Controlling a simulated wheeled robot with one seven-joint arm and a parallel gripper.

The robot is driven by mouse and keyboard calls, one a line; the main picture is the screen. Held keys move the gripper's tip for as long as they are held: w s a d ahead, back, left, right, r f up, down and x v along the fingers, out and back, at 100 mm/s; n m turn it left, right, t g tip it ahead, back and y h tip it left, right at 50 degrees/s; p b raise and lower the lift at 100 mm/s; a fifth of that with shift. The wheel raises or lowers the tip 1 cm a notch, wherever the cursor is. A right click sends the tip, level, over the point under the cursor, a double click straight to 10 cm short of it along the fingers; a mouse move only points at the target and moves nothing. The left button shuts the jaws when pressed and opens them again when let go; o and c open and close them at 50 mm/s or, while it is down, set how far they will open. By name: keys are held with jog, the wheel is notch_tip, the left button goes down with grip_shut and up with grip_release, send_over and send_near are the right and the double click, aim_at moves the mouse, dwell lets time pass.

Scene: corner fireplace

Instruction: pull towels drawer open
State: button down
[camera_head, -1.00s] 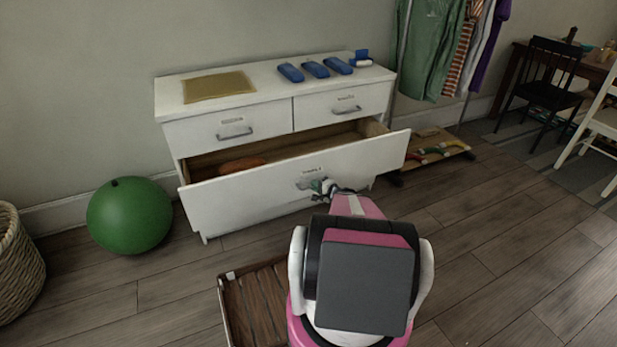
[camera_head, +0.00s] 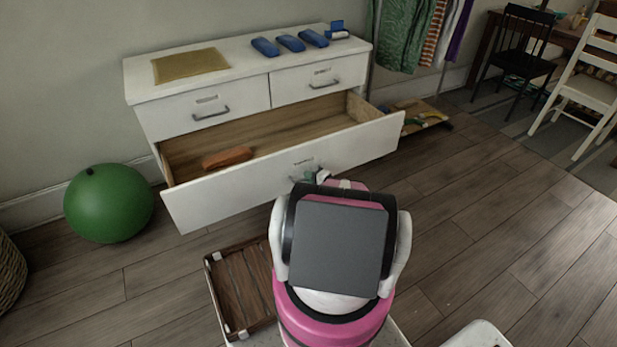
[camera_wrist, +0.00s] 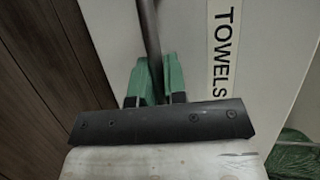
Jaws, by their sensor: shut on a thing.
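The towels drawer (camera_head: 350,152) is the wide lower drawer of the white dresser. It is pulled well out, and its wooden inside shows with an orange-brown block (camera_head: 227,157) at the left. In the wrist view, its front (camera_wrist: 195,50) carries a label (camera_wrist: 222,60) reading TOWELS. My gripper (camera_wrist: 155,78) is shut on the dark bar handle (camera_wrist: 150,35), its green fingers on either side of the bar. In the head view my arm mostly hides my gripper (camera_head: 313,178) and the handle.
Blue items (camera_head: 291,43) and a tan mat (camera_head: 190,66) lie on the dresser top (camera_head: 245,56). A green ball (camera_head: 108,203) sits left of the drawer. A wooden tray (camera_head: 240,285) lies on the floor near my base. The floor to the right is mostly clear.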

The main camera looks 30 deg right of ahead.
jog(key=c, duration=1.2)
grip_release()
jog(key=shift+v, duration=5.4)
jog(key=w+a+r+n+g+h, duration=0.2)
jog(key=a+r+n+g, duration=0.1)
jog(key=a, duration=0.6)
jog(key=w+a+r+n+g+h, duration=0.2)
jog(key=a+r+n+g, duration=0.2)
jog(key=a, duration=0.6)
jog(key=w+a+r+n+g+h, duration=0.2)
jog(key=w+a+r+n+g, duration=0.1)
jog(key=a+n+g, duration=0.4)
jog(key=shift+a+r+h, duration=0.15)
jog(key=shift+a+r, duration=0.1)
jog(key=shift+a, duration=0.5)
jog(key=shift+a+r+h, duration=0.15)
jog(key=shift+a+r, duration=0.1)
jog(key=shift+a, duration=0.45)
